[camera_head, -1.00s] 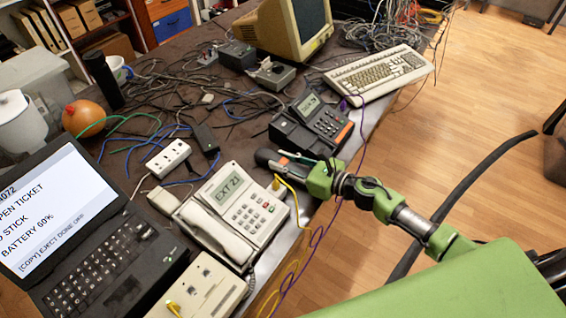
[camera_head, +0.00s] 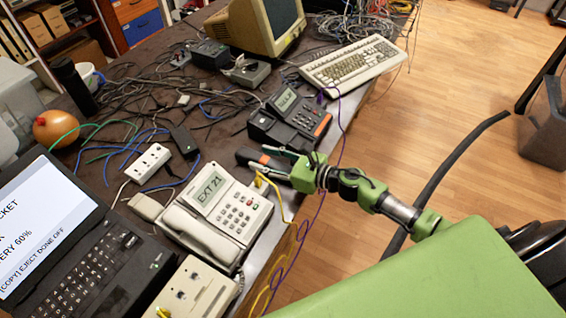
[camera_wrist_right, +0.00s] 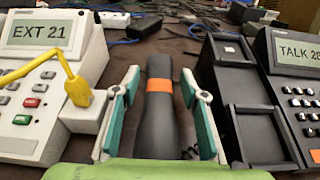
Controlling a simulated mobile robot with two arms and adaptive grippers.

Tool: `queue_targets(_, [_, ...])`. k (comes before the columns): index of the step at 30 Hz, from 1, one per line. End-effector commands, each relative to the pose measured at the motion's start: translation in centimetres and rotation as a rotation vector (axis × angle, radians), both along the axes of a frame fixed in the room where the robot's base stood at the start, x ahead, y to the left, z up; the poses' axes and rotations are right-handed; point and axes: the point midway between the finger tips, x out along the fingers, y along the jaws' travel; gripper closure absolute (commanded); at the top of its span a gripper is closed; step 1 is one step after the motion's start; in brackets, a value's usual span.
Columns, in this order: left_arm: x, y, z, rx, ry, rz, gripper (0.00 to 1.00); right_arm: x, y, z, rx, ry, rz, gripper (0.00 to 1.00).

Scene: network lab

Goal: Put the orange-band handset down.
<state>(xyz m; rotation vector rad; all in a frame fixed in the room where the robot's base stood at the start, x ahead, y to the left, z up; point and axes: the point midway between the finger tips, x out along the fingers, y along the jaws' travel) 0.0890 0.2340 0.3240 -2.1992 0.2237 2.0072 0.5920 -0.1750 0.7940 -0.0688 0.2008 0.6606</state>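The dark handset with an orange band (camera_wrist_right: 159,120) lies between the two phones, apparently on the table. Its dark end (camera_head: 248,157) shows in the head view. My right gripper (camera_head: 278,160) is around it. In the right wrist view the teal-padded fingers (camera_wrist_right: 160,72) stand apart, with a gap on each side of the handset. The black phone (camera_head: 288,118) has an empty cradle (camera_wrist_right: 258,135), and its screen reads TALK. My left gripper is not in view.
A white phone (camera_head: 215,208) reading EXT 21 stands left of the handset, with a yellow cable (camera_head: 272,182) close to my fingers. A purple cable (camera_head: 338,140) hangs by the table edge. Cables (camera_head: 130,90) cover the table's back. A keyboard (camera_head: 355,62) lies beyond.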

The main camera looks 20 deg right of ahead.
Motion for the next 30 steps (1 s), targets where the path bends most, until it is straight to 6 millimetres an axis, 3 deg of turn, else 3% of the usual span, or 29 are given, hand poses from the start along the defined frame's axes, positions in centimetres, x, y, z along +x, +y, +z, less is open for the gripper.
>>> queue_targets(9, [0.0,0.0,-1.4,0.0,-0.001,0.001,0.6,-5.2,-3.9,0.7,-0.004,0.006,0.001,0.6])
queue_targets(15, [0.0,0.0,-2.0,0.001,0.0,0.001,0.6,-7.5,-5.8,1.6,-0.001,0.004,0.001,0.6])
queue_targets(21, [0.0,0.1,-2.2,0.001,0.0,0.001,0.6,-8.7,-6.7,2.1,-0.001,0.003,0.001,0.6])
queue_targets(30, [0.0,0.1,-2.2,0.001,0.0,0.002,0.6,-8.8,-6.9,2.3,-0.001,0.002,0.0,0.6])
